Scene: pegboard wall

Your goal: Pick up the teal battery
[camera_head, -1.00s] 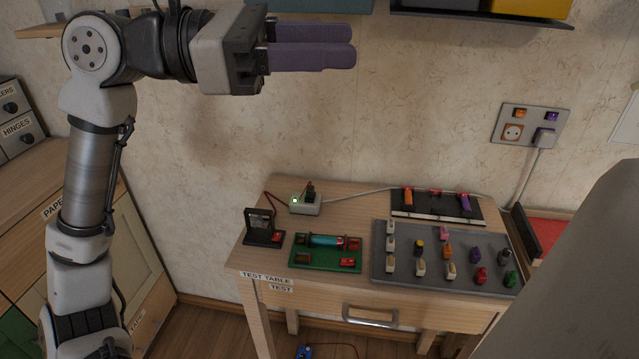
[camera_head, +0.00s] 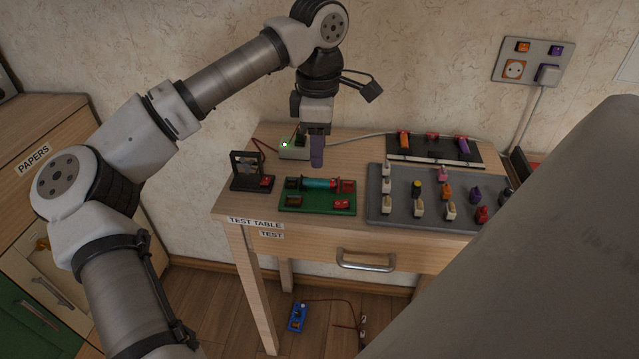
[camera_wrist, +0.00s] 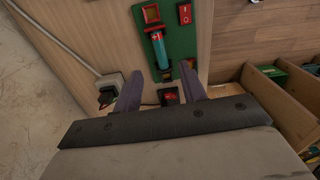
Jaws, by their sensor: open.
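The teal battery (camera_head: 319,184) lies lengthwise in a holder on a green board (camera_head: 318,208) on the test table, with red parts at its right end. In the wrist view the battery (camera_wrist: 162,52) shows beyond my fingertips, on the green board (camera_wrist: 181,40). My gripper (camera_head: 317,150) points down above the back of the table, behind and above the battery, apart from it. In the wrist view its two purple fingers (camera_wrist: 160,82) are spread with nothing between them.
A black stand (camera_head: 250,172) is left of the green board. A grey box with a green light (camera_head: 295,150) and its cable lie behind it. A grey tray (camera_head: 400,217) with several small parts is on the right. A black panel (camera_head: 436,153) sits at the back.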

